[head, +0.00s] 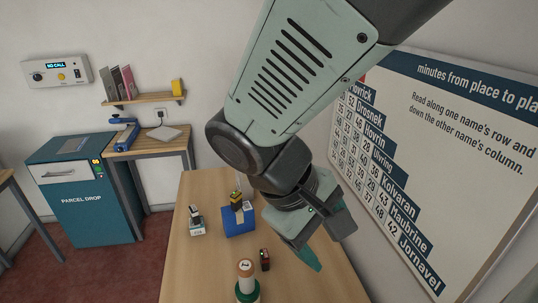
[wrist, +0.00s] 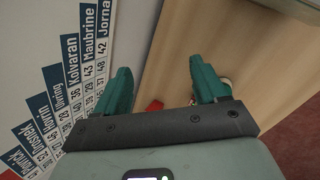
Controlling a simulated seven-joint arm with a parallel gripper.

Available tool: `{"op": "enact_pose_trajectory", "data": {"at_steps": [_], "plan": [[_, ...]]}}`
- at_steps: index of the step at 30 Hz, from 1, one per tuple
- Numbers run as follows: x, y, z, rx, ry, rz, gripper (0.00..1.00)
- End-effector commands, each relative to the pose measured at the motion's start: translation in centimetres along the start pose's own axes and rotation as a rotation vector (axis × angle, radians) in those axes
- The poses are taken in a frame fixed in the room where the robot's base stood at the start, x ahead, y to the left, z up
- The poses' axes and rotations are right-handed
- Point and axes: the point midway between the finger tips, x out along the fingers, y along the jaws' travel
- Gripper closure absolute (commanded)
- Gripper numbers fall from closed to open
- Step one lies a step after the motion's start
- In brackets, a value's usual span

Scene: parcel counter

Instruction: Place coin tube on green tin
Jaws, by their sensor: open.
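A brownish tube with a pale, dark-marked top (head: 246,269), which looks like the coin tube, stands upright at the front of the counter. A wider green round thing (head: 240,294), which looks like the green tin, shows around its foot; the tube appears to stand on it, though the contact is not clear. My gripper (head: 322,243) is open and empty, above the counter to the right of the tube and apart from it. In the wrist view its teal fingers (wrist: 160,68) are spread; a small pale and green thing (wrist: 227,86) is partly hidden behind the right finger.
On the wooden counter (head: 205,270), a small dark and red item (head: 265,259) stands right of the tube. A blue holder (head: 239,222) and a grey-white device (head: 196,222) stand farther back. A wall board (head: 430,150) flanks the right side. The counter's left front is clear.

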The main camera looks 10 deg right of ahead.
Motion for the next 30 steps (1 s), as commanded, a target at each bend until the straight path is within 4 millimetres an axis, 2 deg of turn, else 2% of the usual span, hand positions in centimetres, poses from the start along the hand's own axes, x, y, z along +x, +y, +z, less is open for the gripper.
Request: {"op": "enact_pose_trajectory", "data": {"at_steps": [1, 6, 12, 17, 30], "plan": [[-1.4, 0.3, 0.6, 0.099, 0.083, -0.071, 0.29], [-6.0, 0.5, 2.0, 0.354, 0.344, -0.252, 0.29], [-10.1, 0.9, 3.1, 0.522, 0.568, -0.341, 0.29], [-11.3, 0.9, 3.3, 0.560, 0.627, -0.359, 0.29], [-11.3, 0.9, 3.3, 0.559, 0.626, -0.360, 0.29]]}}
